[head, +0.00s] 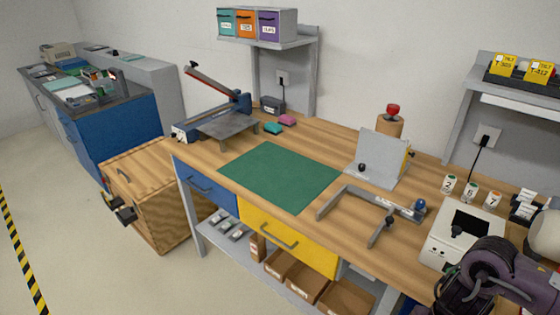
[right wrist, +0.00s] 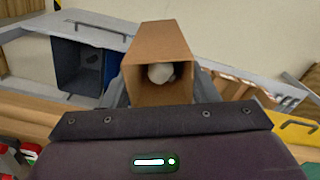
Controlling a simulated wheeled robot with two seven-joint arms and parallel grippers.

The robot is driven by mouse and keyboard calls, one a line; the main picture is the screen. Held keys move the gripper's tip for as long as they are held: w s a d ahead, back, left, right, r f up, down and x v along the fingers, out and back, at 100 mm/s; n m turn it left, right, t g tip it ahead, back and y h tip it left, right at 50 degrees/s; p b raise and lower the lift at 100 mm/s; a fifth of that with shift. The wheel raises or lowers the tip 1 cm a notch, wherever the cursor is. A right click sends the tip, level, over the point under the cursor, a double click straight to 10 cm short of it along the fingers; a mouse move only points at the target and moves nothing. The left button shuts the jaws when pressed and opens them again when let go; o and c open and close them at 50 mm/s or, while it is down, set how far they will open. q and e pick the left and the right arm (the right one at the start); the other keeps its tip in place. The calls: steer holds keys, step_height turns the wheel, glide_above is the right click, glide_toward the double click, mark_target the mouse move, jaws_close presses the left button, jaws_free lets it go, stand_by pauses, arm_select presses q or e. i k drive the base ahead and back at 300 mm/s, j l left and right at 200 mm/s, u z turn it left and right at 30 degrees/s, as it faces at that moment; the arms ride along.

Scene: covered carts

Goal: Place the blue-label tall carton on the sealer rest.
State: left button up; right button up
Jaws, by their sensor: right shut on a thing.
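My right gripper (right wrist: 160,88) is shut on a brown cardboard carton (right wrist: 160,45). In the right wrist view the carton's open end faces the camera, with a whitish thing inside. No blue label shows on the faces in view. In the head view my purple right arm (head: 495,270) is at the lower right, and the carton cannot be made out there. My left gripper is not in view.
A green mat (head: 280,177) lies clear mid-bench. Between it and my arm are a grey bracket frame (head: 370,205), an upright grey plate (head: 382,160) and a white box (head: 466,236). Several numbered white cups (head: 470,190) stand at right.

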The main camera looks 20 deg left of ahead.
mark_target(231, 125)
steer(key=i+j, duration=0.1)
steer(key=j, duration=0.25)
steer(key=i+j, duration=0.15)
steer(key=j, duration=0.25)
steer(key=i+j+z, duration=0.1)
steer(key=j, duration=0.25)
steer(key=i+j, duration=0.1)
steer(key=j, duration=0.3)
steer(key=i+j, duration=0.1)
steer(key=j, duration=0.25)
steer(key=z, duration=0.05)
